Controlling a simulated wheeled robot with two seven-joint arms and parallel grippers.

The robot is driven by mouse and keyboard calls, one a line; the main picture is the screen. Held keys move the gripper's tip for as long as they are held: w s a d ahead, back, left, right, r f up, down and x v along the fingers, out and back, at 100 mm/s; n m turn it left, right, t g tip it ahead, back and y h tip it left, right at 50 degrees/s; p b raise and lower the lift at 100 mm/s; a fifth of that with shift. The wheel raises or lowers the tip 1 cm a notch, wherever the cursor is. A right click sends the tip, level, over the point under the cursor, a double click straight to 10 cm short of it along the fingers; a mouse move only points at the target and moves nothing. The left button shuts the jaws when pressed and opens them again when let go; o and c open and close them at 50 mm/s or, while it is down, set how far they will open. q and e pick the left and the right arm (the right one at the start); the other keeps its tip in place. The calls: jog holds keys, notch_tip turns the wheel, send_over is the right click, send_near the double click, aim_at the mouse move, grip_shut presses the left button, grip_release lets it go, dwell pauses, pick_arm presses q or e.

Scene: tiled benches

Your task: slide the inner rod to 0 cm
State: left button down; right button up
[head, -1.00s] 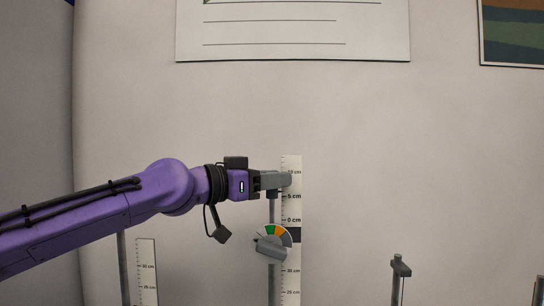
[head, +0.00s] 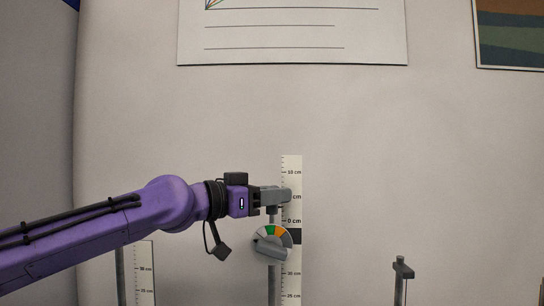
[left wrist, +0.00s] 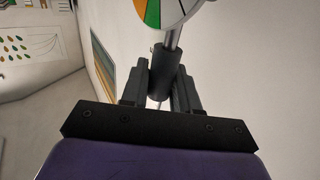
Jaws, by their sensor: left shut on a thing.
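The inner rod (head: 272,218) is a thin grey vertical rod beside a white scale (head: 291,170) marked in cm. My left gripper (head: 278,195) is shut on the rod's top end, just under the 5 cm mark and above the 0 cm mark. In the left wrist view the gripper's fingers (left wrist: 160,92) close around a dark cylindrical knob (left wrist: 163,70) on the rod. A dial (head: 273,238) with green and orange sectors and a grey lever sits below, on the same stand; part of it shows in the left wrist view (left wrist: 150,12). My right gripper is not in view.
A second white scale (head: 145,275) with a grey post (head: 121,275) stands at lower left. Another post with a clamp (head: 401,270) stands at lower right. A wall chart (head: 290,40) and a picture (head: 510,40) hang behind. The space between stands is free.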

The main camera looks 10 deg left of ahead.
aim_at(267, 210)
pick_arm(q)
jog(key=shift+f+b, duration=0.7)
jog(key=shift+f, duration=0.4)
jog(key=shift+f+b, duration=0.4)
jog(key=c, duration=0.8)
grip_release()
jog(key=shift+s+a, duration=0.1)
